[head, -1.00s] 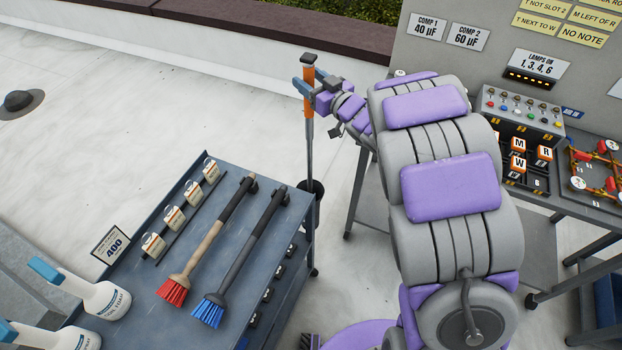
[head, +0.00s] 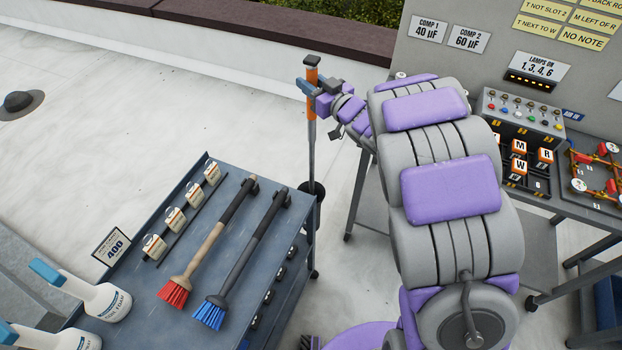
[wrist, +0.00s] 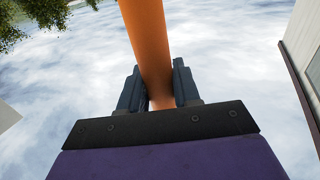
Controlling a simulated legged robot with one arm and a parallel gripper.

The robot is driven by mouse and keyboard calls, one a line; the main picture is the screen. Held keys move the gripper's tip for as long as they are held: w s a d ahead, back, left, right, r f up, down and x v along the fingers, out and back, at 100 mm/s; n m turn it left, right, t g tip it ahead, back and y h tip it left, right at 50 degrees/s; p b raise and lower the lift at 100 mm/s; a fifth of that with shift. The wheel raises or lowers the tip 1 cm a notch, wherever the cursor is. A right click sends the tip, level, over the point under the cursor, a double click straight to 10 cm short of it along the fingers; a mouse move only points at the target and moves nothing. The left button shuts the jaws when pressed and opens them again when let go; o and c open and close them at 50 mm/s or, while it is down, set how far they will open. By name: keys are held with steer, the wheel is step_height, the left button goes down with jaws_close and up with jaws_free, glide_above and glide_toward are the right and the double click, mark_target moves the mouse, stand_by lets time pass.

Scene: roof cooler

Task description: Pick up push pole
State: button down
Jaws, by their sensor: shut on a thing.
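The push pole (head: 311,104) stands upright in the head view, with a dark cap, an orange grip and a grey shaft. Its lower end passes into or behind a dark round holder (head: 313,189) beside the cart; I cannot tell which. My gripper (head: 309,88) is shut on the orange grip, just below the cap. In the wrist view the orange grip of the pole (wrist: 147,40) runs between both fingers of my gripper (wrist: 158,88), with a finger close on each side.
A blue-grey cart (head: 130,265) at lower left carries a red brush (head: 175,290), a blue brush (head: 212,310), small jars and spray bottles. A workbench with a panel (head: 470,85) stands at right. Open roof floor (head: 110,120) lies at left.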

steer(key=shift+a, duration=0.1)
steer(key=shift+r, duration=0.15)
step_height(320, 180, up, 28)
steer(key=p, duration=0.7)
steer(key=shift+p, duration=0.3)
